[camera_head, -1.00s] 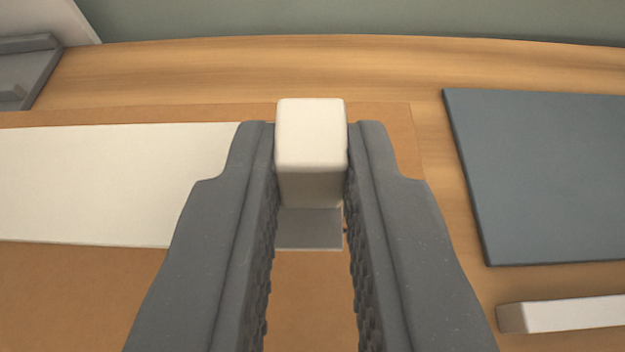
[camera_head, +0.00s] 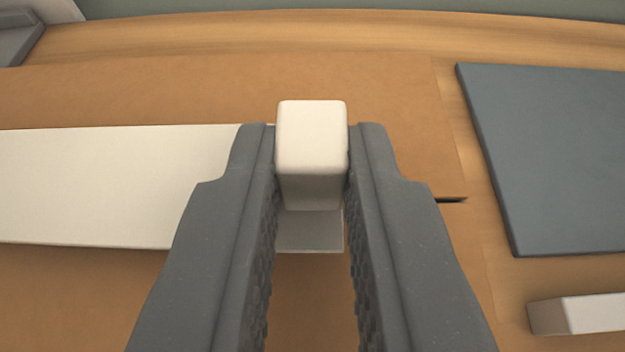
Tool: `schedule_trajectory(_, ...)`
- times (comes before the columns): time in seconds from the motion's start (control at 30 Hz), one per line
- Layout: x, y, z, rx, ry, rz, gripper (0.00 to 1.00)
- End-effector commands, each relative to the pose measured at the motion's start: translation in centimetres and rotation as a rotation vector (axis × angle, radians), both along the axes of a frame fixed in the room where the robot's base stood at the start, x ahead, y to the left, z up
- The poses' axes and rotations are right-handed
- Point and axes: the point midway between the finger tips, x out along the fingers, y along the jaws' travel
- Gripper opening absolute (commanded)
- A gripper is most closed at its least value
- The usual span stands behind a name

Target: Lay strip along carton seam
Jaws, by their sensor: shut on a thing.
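My gripper (camera_head: 312,150) is shut on a white block (camera_head: 311,140) with rounded edges. A wide white strip (camera_head: 95,185) runs in from the left edge and passes behind my left finger. A short greyish flat end (camera_head: 310,232) shows between the fingers below the block and looks like part of the strip. The brown carton (camera_head: 240,90) lies under it. A short dark slit (camera_head: 451,200), perhaps the end of the seam, shows at the carton's right edge, right of my gripper. The rest of the seam is hidden. I cannot tell whether the strip touches the carton.
A dark blue-grey panel (camera_head: 570,160) lies on the wooden table right of the carton. A white bar (camera_head: 590,314) lies at the lower right. Part of a grey tray-like object (camera_head: 15,38) shows at the top left. Bare wood (camera_head: 300,38) runs along the back.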

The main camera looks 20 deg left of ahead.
Motion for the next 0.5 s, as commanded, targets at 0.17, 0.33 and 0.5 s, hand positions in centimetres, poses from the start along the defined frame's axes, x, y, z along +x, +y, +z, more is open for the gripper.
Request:
schedule_trajectory(0.17,0.0,0.0,-0.4,0.000,0.001,0.000,0.00)
schedule_trajectory(0.33,0.0,0.0,-0.8,0.000,0.001,0.000,0.00)
schedule_trajectory(0.5,0.0,0.0,-1.1,-0.001,0.000,0.000,0.00)
